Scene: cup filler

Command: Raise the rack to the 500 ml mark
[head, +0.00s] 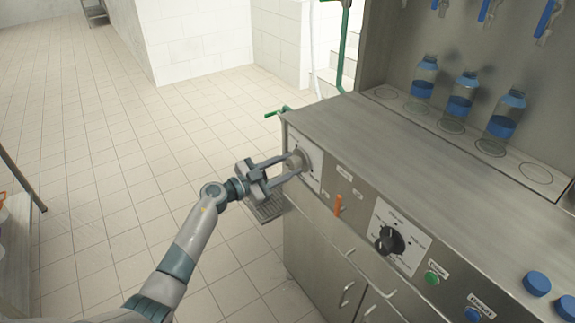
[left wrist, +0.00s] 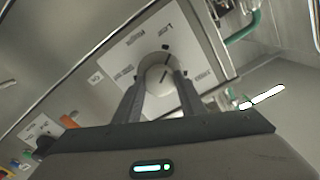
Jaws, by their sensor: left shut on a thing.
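A round grey knob (head: 296,161) sits on a white dial plate (head: 313,160) at the left end of the machine's front panel. My left gripper (head: 291,165) is shut on this knob. In the left wrist view the knob (left wrist: 160,75) shows between the two fingers, with a dark pointer line on its face and small labels around it on the plate, too small to read. The rack itself cannot be told for certain. My right gripper is not in view.
Blue-handled taps (head: 488,12) hang above the bottles. Cabinet handles (head: 347,293) stick out below. Tiled floor (head: 110,120) is open at left.

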